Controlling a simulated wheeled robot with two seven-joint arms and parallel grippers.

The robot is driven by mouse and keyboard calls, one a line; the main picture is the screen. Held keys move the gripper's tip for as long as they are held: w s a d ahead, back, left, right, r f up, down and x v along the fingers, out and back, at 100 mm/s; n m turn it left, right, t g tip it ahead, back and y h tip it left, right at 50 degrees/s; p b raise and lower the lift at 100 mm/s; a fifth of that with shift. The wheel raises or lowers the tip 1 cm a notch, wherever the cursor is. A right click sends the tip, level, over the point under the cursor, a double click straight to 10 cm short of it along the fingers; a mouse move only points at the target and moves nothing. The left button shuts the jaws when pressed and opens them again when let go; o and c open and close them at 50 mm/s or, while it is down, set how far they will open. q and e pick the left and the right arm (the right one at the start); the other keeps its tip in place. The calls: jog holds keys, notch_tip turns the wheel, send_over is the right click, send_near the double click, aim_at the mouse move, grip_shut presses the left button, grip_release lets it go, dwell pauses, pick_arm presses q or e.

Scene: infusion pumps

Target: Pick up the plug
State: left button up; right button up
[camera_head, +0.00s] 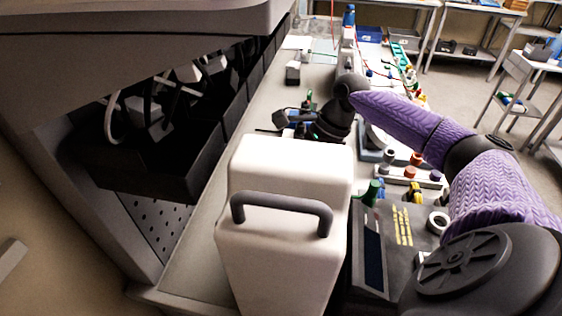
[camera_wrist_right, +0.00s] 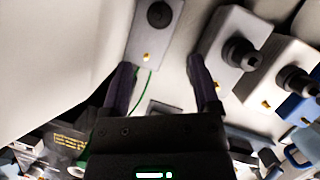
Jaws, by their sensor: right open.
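I cannot single out the plug with certainty in either view. My right gripper (camera_head: 296,121) reaches over the bench behind the white case in the head view, with small parts around it that are hard to separate. In the right wrist view my right gripper (camera_wrist_right: 160,66) is open, with its two dark fingers apart and nothing held between them. A thin green cable (camera_wrist_right: 143,88) runs between the fingers. A grey block with a round black knob and a brass pin (camera_wrist_right: 157,32) lies beyond the fingertips. My left gripper is not in view.
A white case with a grey handle (camera_head: 285,172) stands large in front. Black bins with cables (camera_head: 155,165) line the left. Two more knobbed blocks (camera_wrist_right: 232,38) (camera_wrist_right: 282,75) sit right of my fingers. Small coloured parts crowd the bench's right side; a grey strip left stays fairly clear.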

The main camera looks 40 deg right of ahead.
jog(key=b+x, duration=0.3)
jog(key=x, duration=0.7)
jog(key=shift+w+a+f, duration=0.1)
jog(key=shift+w+a, duration=0.05)
jog(key=shift+a, duration=0.1)
jog(key=shift+c, duration=0.6)
grip_shut()
